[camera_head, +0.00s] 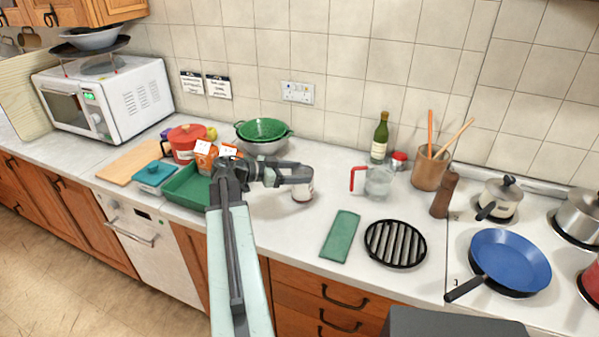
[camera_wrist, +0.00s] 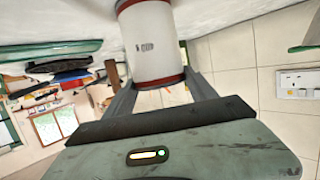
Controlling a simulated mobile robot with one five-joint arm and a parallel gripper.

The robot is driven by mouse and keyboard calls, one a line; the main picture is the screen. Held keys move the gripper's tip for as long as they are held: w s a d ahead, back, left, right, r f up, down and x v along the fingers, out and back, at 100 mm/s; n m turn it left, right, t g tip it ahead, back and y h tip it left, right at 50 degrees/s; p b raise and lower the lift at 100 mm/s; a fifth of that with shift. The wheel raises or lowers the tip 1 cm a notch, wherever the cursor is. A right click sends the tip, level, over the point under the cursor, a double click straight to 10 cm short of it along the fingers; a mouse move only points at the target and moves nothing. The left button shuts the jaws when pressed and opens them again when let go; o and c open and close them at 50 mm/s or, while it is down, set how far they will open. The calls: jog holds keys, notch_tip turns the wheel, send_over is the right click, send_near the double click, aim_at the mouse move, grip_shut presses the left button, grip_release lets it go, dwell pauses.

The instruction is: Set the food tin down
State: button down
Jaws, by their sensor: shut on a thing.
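The food tin (camera_wrist: 155,45) is a white cylinder with red bands and small dark print. In the head view the tin (camera_head: 302,193) shows just below the end of my arm, over the white counter (camera_head: 300,240). My gripper (camera_head: 298,175) is shut on the tin, and in the wrist view its dark fingers stand on either side of it. The tin looks close to upright and very near the counter top. I cannot tell whether its base touches. The fingers hide part of the tin's upper side in the head view.
A green tray (camera_head: 188,187) and orange cartons (camera_head: 205,158) stand left of my gripper. A colander (camera_head: 263,132) sits behind.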

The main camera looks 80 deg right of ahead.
jog(key=shift+f, duration=0.2)
jog(key=shift+c, duration=1.4)
grip_release()
jog(key=shift+r, duration=0.15)
